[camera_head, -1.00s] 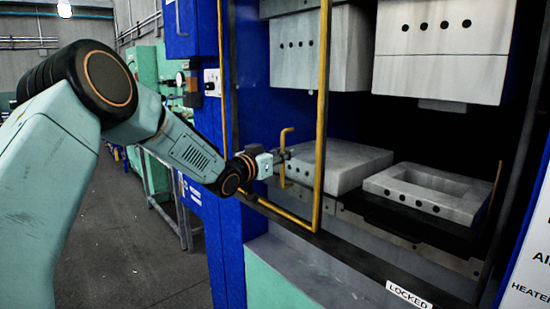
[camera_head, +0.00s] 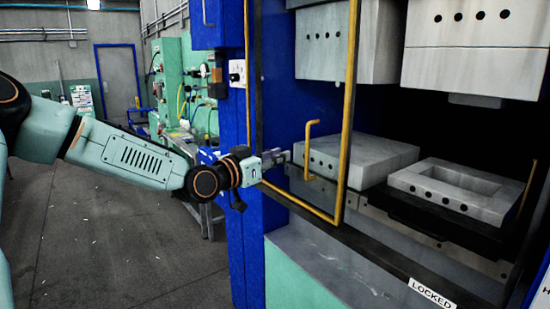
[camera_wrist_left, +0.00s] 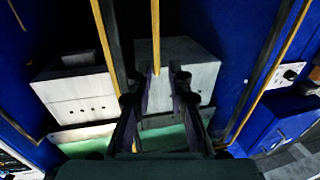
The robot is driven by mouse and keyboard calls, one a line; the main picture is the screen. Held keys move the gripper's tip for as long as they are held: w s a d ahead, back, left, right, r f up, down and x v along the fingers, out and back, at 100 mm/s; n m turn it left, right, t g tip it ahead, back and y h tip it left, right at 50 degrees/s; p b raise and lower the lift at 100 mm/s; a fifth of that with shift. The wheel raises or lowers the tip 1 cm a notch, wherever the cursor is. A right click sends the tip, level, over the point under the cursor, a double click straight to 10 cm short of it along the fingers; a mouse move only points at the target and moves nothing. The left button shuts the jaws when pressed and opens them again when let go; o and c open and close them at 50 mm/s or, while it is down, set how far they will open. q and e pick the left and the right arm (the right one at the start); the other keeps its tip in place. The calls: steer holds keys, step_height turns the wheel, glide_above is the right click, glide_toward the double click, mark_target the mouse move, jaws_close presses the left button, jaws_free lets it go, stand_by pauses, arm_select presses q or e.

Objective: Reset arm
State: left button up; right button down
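My left gripper (camera_head: 284,157) is at the yellow-framed press door in the head view, just left of the yellow door handle (camera_head: 307,150). A small gap seems to lie between fingertips and handle. In the left wrist view the two fingers (camera_wrist_left: 164,74) stand apart with no object clearly held between them. A yellow bar (camera_wrist_left: 155,35) runs down behind the fingertips there; I cannot tell whether it is the handle. My left arm reaches in from the left. My right gripper is not in view.
The blue press holds grey lower blocks (camera_head: 365,160) and a hollowed mould (camera_head: 450,185) beneath grey upper blocks (camera_head: 345,45). The yellow door frame (camera_head: 349,100) stands in front. A "LOCKED" label (camera_head: 432,293) is on the front edge. Open floor (camera_head: 110,240) lies at left.

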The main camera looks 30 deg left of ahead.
arm_select(q)
steer(key=shift+s+d+r, duration=0.1)
steer(key=shift+s, duration=0.3)
steer(key=shift+w, duration=0.2)
steer(key=shift+s, duration=0.15)
